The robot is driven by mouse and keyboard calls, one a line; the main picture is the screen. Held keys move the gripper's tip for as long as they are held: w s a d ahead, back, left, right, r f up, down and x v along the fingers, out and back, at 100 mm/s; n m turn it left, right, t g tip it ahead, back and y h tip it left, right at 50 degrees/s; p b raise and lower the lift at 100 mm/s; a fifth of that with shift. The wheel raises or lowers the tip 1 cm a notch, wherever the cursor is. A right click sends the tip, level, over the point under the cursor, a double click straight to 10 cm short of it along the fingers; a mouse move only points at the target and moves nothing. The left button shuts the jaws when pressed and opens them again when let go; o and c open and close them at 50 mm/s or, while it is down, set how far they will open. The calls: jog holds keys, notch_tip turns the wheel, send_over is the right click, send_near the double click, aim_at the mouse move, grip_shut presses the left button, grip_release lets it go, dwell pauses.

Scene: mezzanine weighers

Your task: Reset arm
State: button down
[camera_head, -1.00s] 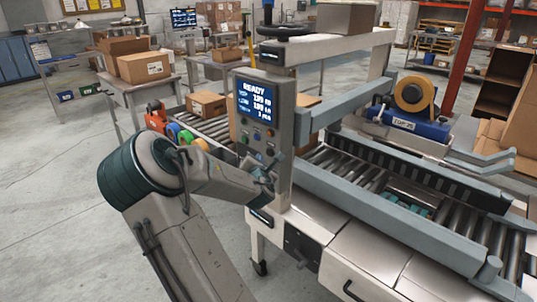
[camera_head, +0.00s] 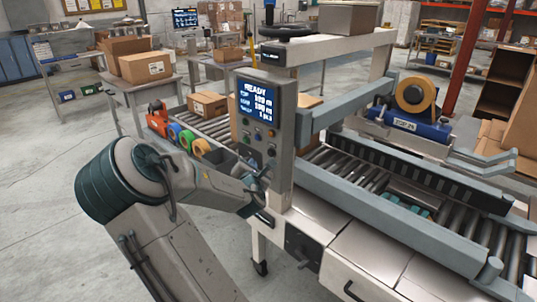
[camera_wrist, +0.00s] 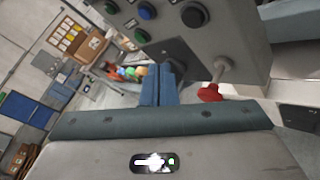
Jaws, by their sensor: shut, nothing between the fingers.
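My gripper (camera_wrist: 161,86) shows in the wrist view with its two blue-grey fingers pressed together and nothing between them. It faces the lower part of a grey control panel (camera_wrist: 222,20) with green, blue and black knobs. A red-tipped lever (camera_wrist: 210,92) sticks out just right of the fingers. In the head view my arm reaches in from the bottom left, and its end is beside the control panel (camera_head: 266,125), whose screen reads READY. My fingertips are hard to make out there. I cannot tell whether they touch the panel.
A roller conveyor machine (camera_head: 390,205) fills the right side, with a tape roll (camera_head: 415,94) on it. Coloured tape rolls (camera_head: 186,140) and a cardboard box (camera_head: 207,104) stand behind the arm. A table with boxes (camera_head: 140,88) is at the back left. The floor at left is open.

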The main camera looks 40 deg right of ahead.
jog(key=shift+f, duration=0.1)
jog(key=s+a+f+m+g+y, duration=0.2)
jog(key=s+a+m+g+y, duration=0.15)
jog(key=a+m, duration=0.4)
jog(key=s+a+f+m+g+y, duration=0.2)
jog(key=s+a+m+y, duration=0.15)
jog(key=a+m, duration=0.4)
jog(key=s+a+r+m+g+y, duration=0.1)
jog(key=s+a+r+m+g, duration=0.1)
jog(key=s+a, duration=0.7)
jog(key=s+a+r+m+g+y, duration=0.2)
jog(key=s+a+r+m, duration=0.1)
jog(key=s+a, duration=0.5)
jog(key=shift+s+a+r+m+y, duration=0.3)
jog(key=shift+s+a+r+m, duration=0.1)
jog(key=shift+s+r, duration=0.4)
